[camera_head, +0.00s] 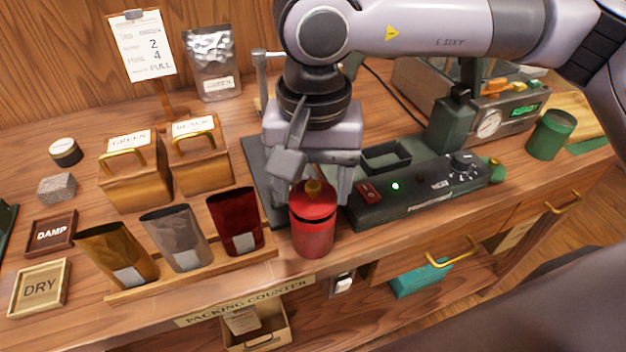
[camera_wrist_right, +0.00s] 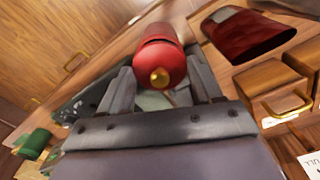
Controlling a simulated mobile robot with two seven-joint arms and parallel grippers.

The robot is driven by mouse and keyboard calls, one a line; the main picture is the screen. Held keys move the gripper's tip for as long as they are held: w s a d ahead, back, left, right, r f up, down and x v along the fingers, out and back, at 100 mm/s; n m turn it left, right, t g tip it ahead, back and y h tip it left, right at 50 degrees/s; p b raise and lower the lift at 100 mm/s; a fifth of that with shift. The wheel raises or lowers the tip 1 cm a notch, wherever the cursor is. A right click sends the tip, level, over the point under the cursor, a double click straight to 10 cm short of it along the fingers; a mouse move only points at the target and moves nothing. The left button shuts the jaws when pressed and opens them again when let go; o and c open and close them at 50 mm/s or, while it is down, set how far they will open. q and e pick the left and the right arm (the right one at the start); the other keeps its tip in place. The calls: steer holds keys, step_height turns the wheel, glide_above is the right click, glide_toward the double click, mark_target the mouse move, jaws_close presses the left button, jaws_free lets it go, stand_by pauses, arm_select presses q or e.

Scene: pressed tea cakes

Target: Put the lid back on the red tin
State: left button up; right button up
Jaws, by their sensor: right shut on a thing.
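The red tin (camera_head: 313,240) stands upright at the counter's front edge, right of the pouches. Its red lid (camera_head: 313,206) with a brass knob (camera_head: 313,187) is directly above it, lined up with it. A dark band shows between lid and tin; I cannot tell if the lid is fully seated. My right gripper (camera_head: 312,190) points down with its fingers on either side of the lid and is shut on it. In the right wrist view the lid (camera_wrist_right: 160,62) and knob (camera_wrist_right: 159,77) show between the fingertips. My left gripper is not in view.
Open pouches stand in a wooden rack (camera_head: 190,276) left of the tin. The dark sealer (camera_head: 420,190) with a green light is close on the right. Wooden boxes (camera_head: 135,185) stand behind the pouches. A green canister (camera_head: 550,135) stands far right.

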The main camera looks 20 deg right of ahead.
steer(key=shift+f+b, duration=0.2)
steer(key=shift+b, duration=0.85)
stand_by(1.6)
stand_by(0.3)
steer(key=o, duration=1.2)
steer(key=shift+r, duration=0.1)
steer(key=shift+r+p, duration=2)
steer(key=shift+r, duration=1.5)
jaws_close()
